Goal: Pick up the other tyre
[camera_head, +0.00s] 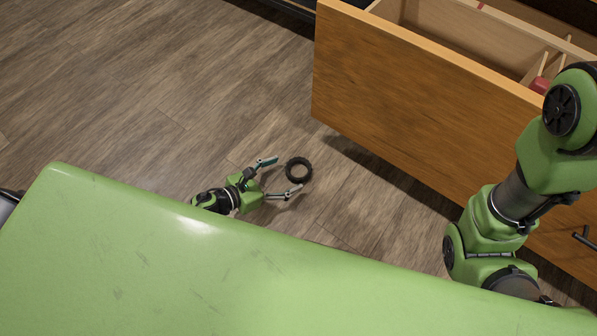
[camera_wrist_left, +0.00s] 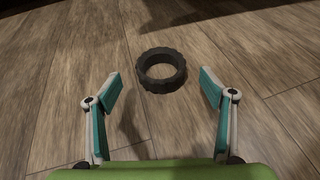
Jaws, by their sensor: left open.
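A black tyre (camera_head: 309,164) lies flat on the wooden floor. My left gripper (camera_head: 279,177) is low by the floor just left of it, open, its fingertips pointing toward the tyre. In the left wrist view the tyre (camera_wrist_left: 162,86) lies ahead of the open gripper (camera_wrist_left: 162,88), centred between the two fingers and slightly beyond them. Nothing is between the fingers' pads. My right arm shows at the right of the head view, but its gripper is out of the picture.
An open wooden drawer (camera_head: 420,105) stands to the right of the tyre, with dividers and a red item (camera_head: 540,85) inside. Its lower front is near the tyre. The floor (camera_head: 150,90) to the left and behind is clear.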

